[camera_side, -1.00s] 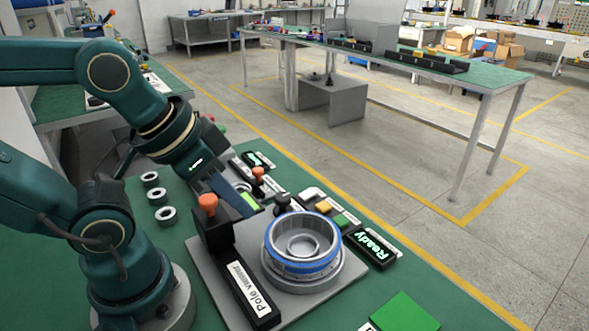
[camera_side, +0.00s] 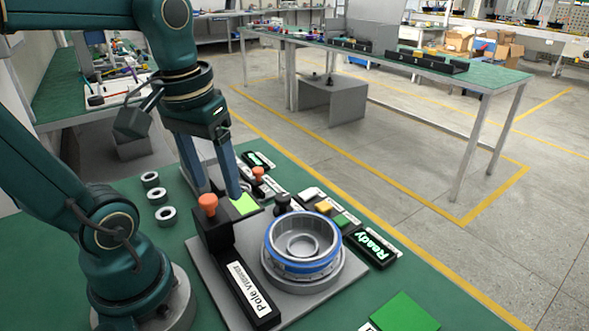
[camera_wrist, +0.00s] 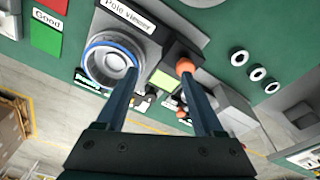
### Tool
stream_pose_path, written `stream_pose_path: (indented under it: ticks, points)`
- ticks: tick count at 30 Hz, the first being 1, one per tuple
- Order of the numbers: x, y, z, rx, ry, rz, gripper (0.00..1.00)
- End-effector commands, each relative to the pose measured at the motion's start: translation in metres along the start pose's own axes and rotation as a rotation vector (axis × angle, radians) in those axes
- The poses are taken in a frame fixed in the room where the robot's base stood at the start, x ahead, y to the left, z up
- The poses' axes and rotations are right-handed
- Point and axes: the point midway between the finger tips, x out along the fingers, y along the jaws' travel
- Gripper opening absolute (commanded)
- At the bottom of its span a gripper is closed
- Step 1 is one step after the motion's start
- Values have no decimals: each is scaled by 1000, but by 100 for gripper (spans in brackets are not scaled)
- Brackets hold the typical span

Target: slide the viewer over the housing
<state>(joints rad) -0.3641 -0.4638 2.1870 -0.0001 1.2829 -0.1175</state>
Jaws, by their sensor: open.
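The pole viewer (camera_side: 214,232) is a black block with an orange knob (camera_side: 208,204) on top and a pale green film (camera_side: 245,204) at its side. It sits on a rail labelled "Pole viewer". The housing (camera_side: 302,244), a round metal ring with a blue band, stands on the grey plate to the right of the viewer, and the film is not over it. My gripper (camera_side: 216,193) is open and points down near the knob, seemingly behind it. In the wrist view, the knob (camera_wrist: 184,67) shows by the right fingertip, the housing (camera_wrist: 108,62) by the left.
A "Ready" display (camera_side: 371,247) and small buttons line the right side. A second orange knob (camera_side: 258,172) stands behind the viewer. Several small metal rings (camera_side: 162,217) lie at the left. A green pad (camera_side: 403,312) is at the front right.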

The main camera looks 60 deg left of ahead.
Motion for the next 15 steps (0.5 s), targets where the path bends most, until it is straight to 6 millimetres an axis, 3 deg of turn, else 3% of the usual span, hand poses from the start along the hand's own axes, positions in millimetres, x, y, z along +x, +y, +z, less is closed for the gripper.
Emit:
stream_pose_path:
  ticks: [6,15]
  points:
    - [3,-35,-17,-254,-117,-33,69]
    - [19,-43,-16,-306,-138,-36,69]
